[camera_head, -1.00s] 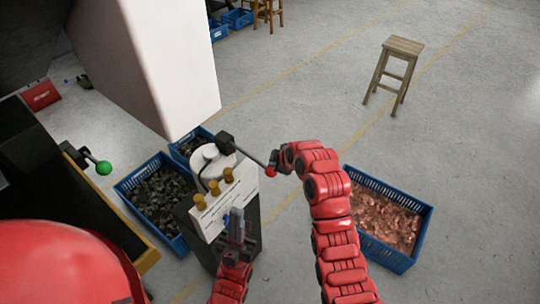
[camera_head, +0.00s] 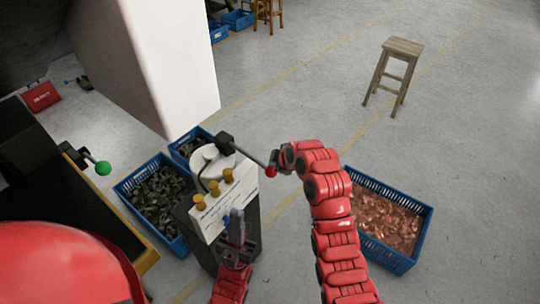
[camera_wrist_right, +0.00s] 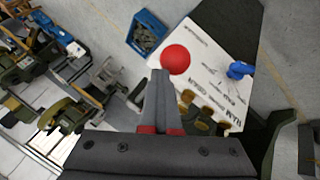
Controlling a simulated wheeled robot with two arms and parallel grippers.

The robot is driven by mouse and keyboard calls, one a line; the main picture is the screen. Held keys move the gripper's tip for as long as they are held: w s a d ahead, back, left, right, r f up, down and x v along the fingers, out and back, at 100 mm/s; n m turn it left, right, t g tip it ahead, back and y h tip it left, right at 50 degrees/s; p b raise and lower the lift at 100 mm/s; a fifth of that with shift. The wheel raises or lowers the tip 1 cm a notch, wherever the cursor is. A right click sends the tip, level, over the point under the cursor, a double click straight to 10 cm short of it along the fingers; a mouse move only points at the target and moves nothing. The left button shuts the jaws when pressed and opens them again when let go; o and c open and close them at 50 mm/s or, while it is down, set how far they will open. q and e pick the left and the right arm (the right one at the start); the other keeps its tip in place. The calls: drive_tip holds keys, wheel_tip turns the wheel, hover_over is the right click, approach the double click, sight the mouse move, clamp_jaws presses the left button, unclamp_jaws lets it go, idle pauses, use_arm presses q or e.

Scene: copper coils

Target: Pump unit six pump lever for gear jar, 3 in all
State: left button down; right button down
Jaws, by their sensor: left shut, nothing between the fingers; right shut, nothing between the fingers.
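The pump unit (camera_head: 215,211) is a dark box with a white printed panel and several brass caps on top. Its lever (camera_head: 249,156) is a dark rod slanting down to the right from a black block, with a red ball knob (camera_head: 271,172) at the end. My right gripper (camera_head: 274,160) is at the knob, its fingers mostly hidden in the head view. In the right wrist view its fingers (camera_wrist_right: 159,78) are shut and empty, with the red knob (camera_wrist_right: 175,59) just beyond the tips. I cannot tell whether they touch. My left gripper (camera_head: 236,222) is shut and empty by the panel's front edge, near a small blue part (camera_wrist_right: 240,70).
A blue crate of dark scraps (camera_head: 128,198) stands left of the unit, another (camera_head: 180,159) behind it. A blue crate of copper pieces (camera_head: 427,227) stands right. A green-knobbed lever (camera_head: 103,168) is at left. A wooden stool (camera_head: 403,46) stands on open floor.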

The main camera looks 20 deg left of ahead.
drive_tip(key=shift+w+a+r+b, duration=0.1)
drive_tip(key=shift+a+r+b, duration=0.1)
drive_tip(key=shift+r, duration=0.85)
drive_tip(key=shift+w+a+r+b, duration=0.1)
drive_tip(key=shift+r+b, duration=0.05)
drive_tip(key=shift+r, duration=0.95)
drive_tip(key=shift+a+r+b, duration=0.15)
drive_tip(key=shift+r+b, duration=0.05)
drive_tip(key=shift+r, duration=0.85)
drive_tip(key=shift+r, duration=0.15)
drive_tip(key=r, duration=0.4)
drive_tip(key=shift+w+a+r+b, duration=0.15)
drive_tip(key=shift+a+r+b, duration=0.15)
drive_tip(key=shift+r+b, duration=0.1)
idle(0.4)
